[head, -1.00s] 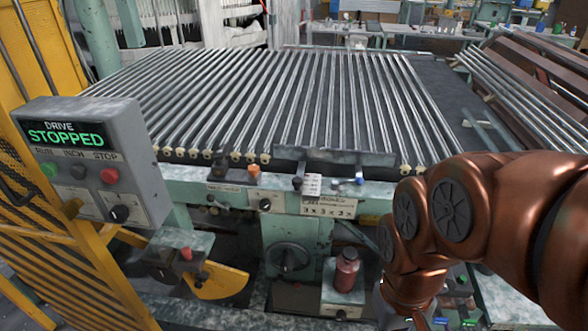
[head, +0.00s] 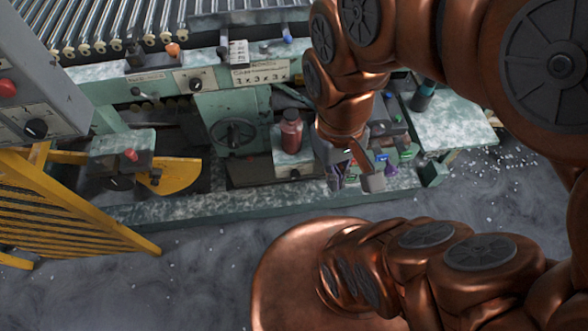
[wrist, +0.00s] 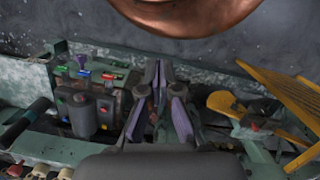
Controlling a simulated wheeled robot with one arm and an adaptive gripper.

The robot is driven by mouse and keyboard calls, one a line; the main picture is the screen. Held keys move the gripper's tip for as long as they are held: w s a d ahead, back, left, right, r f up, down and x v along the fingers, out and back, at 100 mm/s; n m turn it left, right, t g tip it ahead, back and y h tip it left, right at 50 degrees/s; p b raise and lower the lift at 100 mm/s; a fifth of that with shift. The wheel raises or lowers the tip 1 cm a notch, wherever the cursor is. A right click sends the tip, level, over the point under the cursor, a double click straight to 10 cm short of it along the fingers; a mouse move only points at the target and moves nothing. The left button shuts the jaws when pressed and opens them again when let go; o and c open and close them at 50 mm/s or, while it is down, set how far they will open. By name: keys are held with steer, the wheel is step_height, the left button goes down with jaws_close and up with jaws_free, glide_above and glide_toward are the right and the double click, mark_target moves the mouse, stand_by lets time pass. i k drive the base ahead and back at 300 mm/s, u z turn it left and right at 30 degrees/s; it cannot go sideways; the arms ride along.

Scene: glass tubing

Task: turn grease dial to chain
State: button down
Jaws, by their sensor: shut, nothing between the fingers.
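A red bottle (head: 291,130) stands on a pale green box (head: 284,158) low at the front of the machine. A small dark dial (head: 294,173) sits on the box's front plate and may be the grease dial; its lettering is too small to read. My gripper (head: 362,180) hangs to the right of the box, in front of small coloured parts, apart from the dial. In the wrist view, my gripper's purple-sided fingers (wrist: 160,75) show with nothing held between them. The dial cannot be made out there.
A dark handwheel (head: 232,135) is left of the bottle. Another dark knob (head: 196,83) is on the upper panel. A yellow guard (head: 60,210) and grey control box (head: 35,95) stand at left. Coloured blocks (wrist: 88,75) crowd beside my gripper.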

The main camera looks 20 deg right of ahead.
mark_target(295, 175)
steer(key=z, duration=2.15)
steer(key=k, duration=1.35)
steer(key=u, duration=2.3)
